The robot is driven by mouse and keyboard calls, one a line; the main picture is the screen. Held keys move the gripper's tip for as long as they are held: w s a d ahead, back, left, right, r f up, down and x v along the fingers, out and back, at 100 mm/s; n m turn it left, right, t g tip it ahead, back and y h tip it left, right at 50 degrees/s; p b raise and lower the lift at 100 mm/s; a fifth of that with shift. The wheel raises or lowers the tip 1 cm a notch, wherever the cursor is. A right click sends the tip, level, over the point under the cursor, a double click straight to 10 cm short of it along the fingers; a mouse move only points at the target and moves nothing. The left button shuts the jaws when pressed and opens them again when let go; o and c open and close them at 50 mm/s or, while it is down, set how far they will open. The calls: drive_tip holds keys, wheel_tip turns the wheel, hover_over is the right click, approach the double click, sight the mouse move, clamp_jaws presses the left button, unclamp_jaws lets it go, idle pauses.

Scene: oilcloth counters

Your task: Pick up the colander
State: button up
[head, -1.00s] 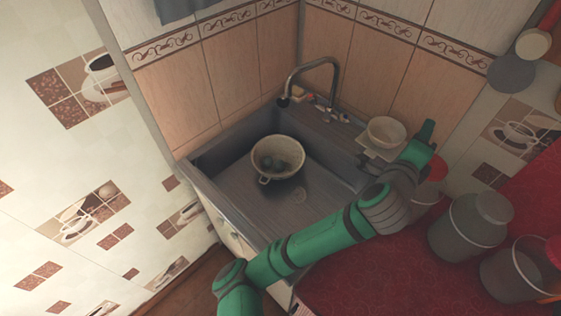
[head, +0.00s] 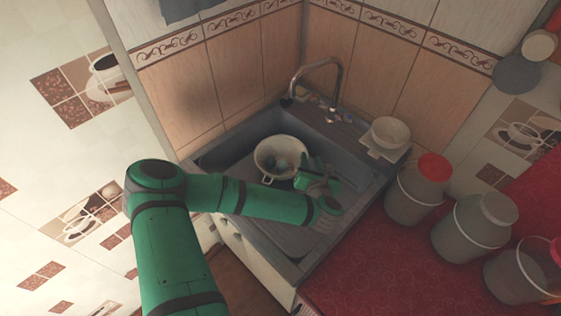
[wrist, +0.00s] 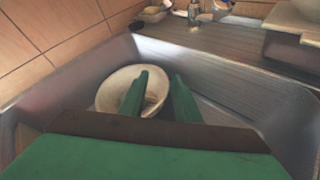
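The cream colander (head: 268,152) sits in the grey metal sink (head: 226,146), with dark round shapes inside it. My green gripper (head: 301,178) is over the sink at the colander's right side in the head view. In the wrist view, the colander (wrist: 112,88) lies beyond my gripper (wrist: 160,80). The two fingers stand apart with nothing held between them. The left finger overlaps the colander in the picture; I cannot tell whether it touches. Part of the colander is hidden behind that finger.
A faucet (head: 318,68) rises behind the sink, near tiled walls. A white bowl (head: 388,131) stands at the sink's right rim. Several lidded containers, one with a red lid (head: 434,167), stand on the red counter (head: 375,270) at the right.

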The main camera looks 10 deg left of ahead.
drive_tip(key=w+f, duration=0.2)
drive_tip(key=f, duration=0.1)
drive_tip(key=w+a+f, duration=0.1)
drive_tip(key=w+f, duration=0.1)
drive_tip(key=f, duration=0.2)
drive_tip(key=w+f, duration=0.2)
drive_tip(key=f, duration=0.1)
drive_tip(key=shift+a+f, duration=0.15)
drive_tip(key=shift+a, duration=0.1)
drive_tip(key=shift+w+a+f, duration=0.15)
drive_tip(key=shift+w+f, duration=0.05)
drive_tip(key=shift+w, duration=0.2)
drive_tip(key=shift+a, duration=0.15)
